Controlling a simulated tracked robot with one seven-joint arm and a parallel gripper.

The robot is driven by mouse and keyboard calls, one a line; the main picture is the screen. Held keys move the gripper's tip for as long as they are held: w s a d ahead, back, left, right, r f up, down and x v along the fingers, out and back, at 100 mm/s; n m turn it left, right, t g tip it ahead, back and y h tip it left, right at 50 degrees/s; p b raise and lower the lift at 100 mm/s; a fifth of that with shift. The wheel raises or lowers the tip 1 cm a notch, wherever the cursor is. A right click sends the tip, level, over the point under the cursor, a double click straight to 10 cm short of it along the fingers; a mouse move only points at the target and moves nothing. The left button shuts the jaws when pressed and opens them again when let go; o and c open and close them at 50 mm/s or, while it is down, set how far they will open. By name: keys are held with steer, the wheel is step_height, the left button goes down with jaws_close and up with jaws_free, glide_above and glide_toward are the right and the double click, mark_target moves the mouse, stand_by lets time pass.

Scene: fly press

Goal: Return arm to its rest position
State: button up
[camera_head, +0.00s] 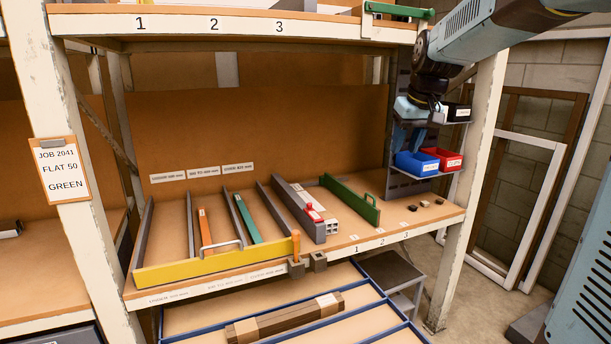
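My arm (480,45) reaches in from the upper right, across the front of the rack's right post. My gripper (409,140) hangs from it, pointing down, in front of the dark panel at the right end of the shelf bay. It is above the blue bin (416,164) and left of the small black bin (458,113). Its fingers are small and dark against the panel, so their opening is unclear. I see nothing clearly held in it.
The rack's right post (468,190) stands close to my arm. The upper shelf (230,28) is above and left of my gripper. A red bin (442,159) sits beside the blue one.

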steer(key=s+f+m, duration=0.1)
steer(key=s+f, duration=0.3)
steer(key=s, duration=0.9)
steer(key=s+f+m+t+h, duration=0.1)
steer(key=s+f, duration=0.3)
steer(key=s, duration=1)
